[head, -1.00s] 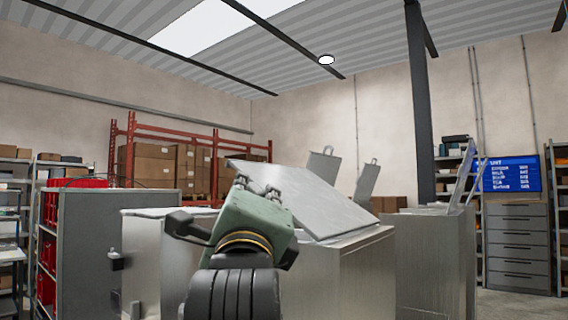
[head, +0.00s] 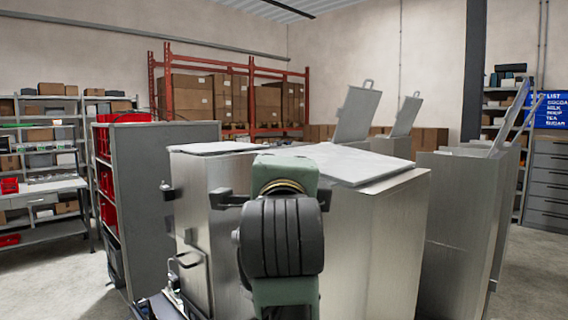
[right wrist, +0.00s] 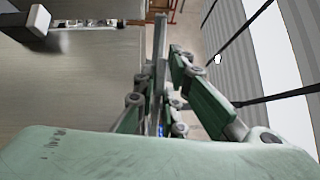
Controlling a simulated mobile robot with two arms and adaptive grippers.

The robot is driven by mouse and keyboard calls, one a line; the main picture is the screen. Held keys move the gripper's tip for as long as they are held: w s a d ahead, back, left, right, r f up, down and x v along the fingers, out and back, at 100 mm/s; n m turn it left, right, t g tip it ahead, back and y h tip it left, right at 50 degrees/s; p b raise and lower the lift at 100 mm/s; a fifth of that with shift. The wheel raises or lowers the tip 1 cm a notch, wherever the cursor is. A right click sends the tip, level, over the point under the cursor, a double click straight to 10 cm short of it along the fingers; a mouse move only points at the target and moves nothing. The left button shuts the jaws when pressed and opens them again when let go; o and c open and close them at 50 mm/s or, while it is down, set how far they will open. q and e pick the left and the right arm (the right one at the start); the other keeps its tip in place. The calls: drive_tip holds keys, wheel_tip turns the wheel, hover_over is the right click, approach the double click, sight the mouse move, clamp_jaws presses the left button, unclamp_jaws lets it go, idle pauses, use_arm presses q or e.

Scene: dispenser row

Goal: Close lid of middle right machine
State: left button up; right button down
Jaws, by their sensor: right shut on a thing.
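The machine at my arm (head: 375,235) is a tall brushed-metal box. Its lid (head: 355,163) is a pale metal plate, now lying almost flat over the top; a small remaining gap cannot be ruled out. My right gripper (head: 288,170) is at the lid's near left side, its fingertips hidden behind my green wrist in the head view. In the right wrist view the fingers (right wrist: 168,80) are close together around a thin edge that looks like the lid's, beside a brushed-metal wall (right wrist: 75,95). My left gripper is not in view.
A neighbouring machine with a flat lid (head: 215,148) stands at the left. Raised lids (head: 357,114) show behind, and more raised lids (head: 510,117) at the right. A grey cabinet (head: 150,200) with red bins stands further left. Open floor (head: 70,270) lies at the far left.

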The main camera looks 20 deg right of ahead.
drive_tip(key=shift+r, duration=0.1)
drive_tip(key=c, duration=1.8)
unclamp_jaws()
drive_tip(key=shift+s, duration=0.15)
drive_tip(key=shift+v, duration=5.85)
drive_tip(key=shift+s, duration=0.1)
